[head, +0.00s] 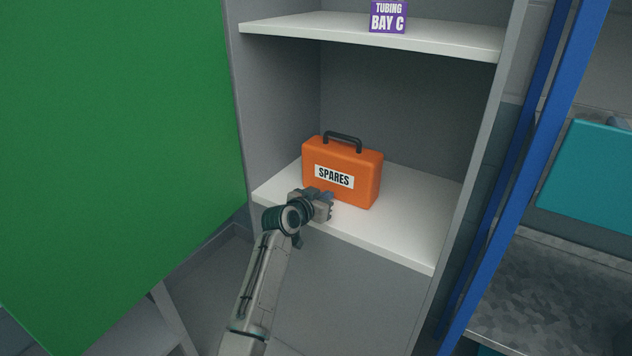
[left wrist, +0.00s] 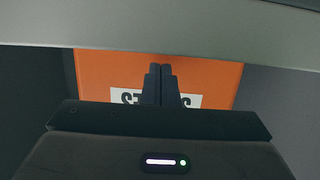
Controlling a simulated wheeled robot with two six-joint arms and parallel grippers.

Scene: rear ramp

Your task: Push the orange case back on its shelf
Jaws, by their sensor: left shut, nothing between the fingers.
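The orange case (head: 364,178) has a dark handle on top and a white label reading SPARES. It stands upright on the white lower shelf (head: 400,230) of a grey cabinet. My left gripper (head: 328,206) is at the shelf's front edge, just before the lower front of the case. Its fingers (left wrist: 160,84) are shut and empty. In the left wrist view they point at the case's front (left wrist: 212,78) and cover the middle of the label. I cannot tell whether they touch the case. My right gripper is not in view.
A white upper shelf (head: 300,27) with a purple TUBING BAY C sign (head: 388,17) is above the case. A large green panel (head: 110,130) stands at the left, a blue post (head: 520,180) at the right. The shelf is bare behind and right of the case.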

